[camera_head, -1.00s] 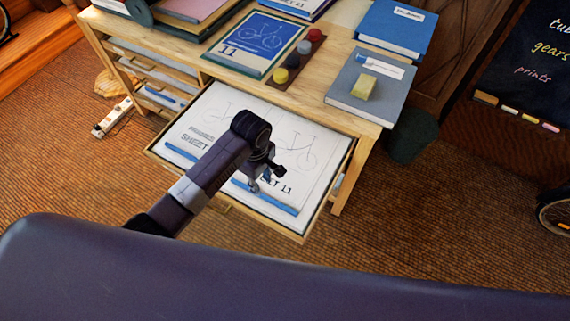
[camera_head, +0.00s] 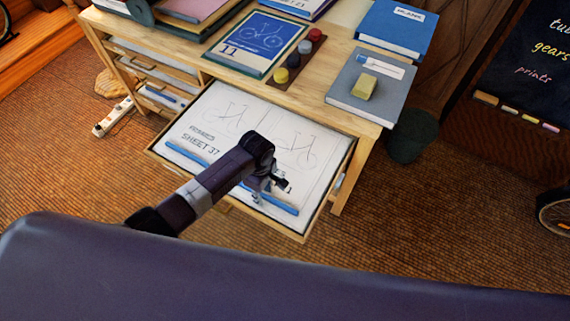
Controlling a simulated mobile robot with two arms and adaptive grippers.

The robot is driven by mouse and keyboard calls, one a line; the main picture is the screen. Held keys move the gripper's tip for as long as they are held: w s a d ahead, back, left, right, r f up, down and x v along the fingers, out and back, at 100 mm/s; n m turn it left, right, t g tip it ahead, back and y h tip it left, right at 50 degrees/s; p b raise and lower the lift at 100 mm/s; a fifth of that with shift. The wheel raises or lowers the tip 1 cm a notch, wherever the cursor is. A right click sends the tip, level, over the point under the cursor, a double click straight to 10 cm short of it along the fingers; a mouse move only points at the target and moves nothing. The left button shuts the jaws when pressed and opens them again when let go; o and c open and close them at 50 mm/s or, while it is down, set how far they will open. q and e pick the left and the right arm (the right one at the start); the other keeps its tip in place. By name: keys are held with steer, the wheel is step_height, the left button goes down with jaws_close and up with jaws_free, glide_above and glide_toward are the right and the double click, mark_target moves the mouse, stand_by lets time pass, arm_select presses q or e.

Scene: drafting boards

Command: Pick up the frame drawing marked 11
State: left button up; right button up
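The open drawer (camera_head: 325,210) holds white sheets with bicycle frame line drawings. The left drawing (camera_head: 222,115) is marked SHEET 37. The right drawing (camera_head: 312,150) lies beside it, its label mostly covered by my gripper now. A blue strip lies along the front of each. My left gripper (camera_head: 268,190) is over the front part of the right drawing, its fingers apart with nothing seen between them. I cannot tell if it touches the paper. A blue bicycle print (camera_head: 262,38) marked 11 lies on the desktop. My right gripper is not in view.
On the desktop (camera_head: 300,88) are a tray with round colored pots (camera_head: 305,47), a grey book (camera_head: 350,95) with a yellow block (camera_head: 363,87), and a blue book (camera_head: 398,25). A dark bin (camera_head: 411,137) stands right of the desk. Floor in front is clear.

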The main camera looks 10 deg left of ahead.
arm_select(q)
jaws_close()
steer(key=shift+r, duration=0.1)
